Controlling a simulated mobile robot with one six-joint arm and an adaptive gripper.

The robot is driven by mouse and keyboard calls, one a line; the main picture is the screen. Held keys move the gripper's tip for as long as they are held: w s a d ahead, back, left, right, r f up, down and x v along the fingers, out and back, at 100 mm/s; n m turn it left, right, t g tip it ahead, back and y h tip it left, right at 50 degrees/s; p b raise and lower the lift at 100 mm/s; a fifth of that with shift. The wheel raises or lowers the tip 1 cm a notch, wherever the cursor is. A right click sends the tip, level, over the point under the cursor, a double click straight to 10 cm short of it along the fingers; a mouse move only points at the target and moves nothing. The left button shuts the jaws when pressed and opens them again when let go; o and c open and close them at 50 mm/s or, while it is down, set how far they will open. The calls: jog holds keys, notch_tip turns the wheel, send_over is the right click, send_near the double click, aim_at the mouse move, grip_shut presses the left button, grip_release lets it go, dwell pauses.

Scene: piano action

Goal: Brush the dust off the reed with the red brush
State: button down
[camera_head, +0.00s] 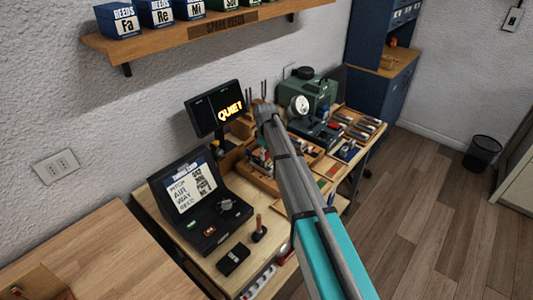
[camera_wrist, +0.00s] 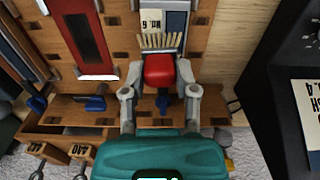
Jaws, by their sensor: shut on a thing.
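The red brush (camera_wrist: 160,71) with pale bristles (camera_wrist: 160,42) is between the fingers of my gripper (camera_wrist: 160,88) in the wrist view, and the gripper is shut on it. The bristles point away from my gripper, toward a slot with a grey-blue plate (camera_wrist: 177,22) and a card marked "No. 6" (camera_wrist: 152,21). I cannot tell whether the bristles touch anything. I cannot tell for sure which part is the reed, and no dust can be made out. In the head view my arm covers part of the bench, and the brush cannot be made out.
A wooden rack (camera_wrist: 120,52) holds a red plate with a dark slot (camera_wrist: 84,38). Tags marked 440 and 442 (camera_wrist: 78,151) hang at the lower left. A black case (camera_wrist: 285,95) stands close on the right. A screen (camera_head: 216,107) reads "QUIET" behind the bench.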

jog(key=shift+s+a, duration=1.2)
jog(key=shift+s, duration=0.2)
jog(key=shift+r, duration=0.1)
notch_tip(320, 180, up, 6)
jog(key=p, duration=0.6)
jog(key=shift+r+p, duration=1.5)
jog(key=shift+p, duration=0.15)
jog(key=shift+f, duration=0.15)
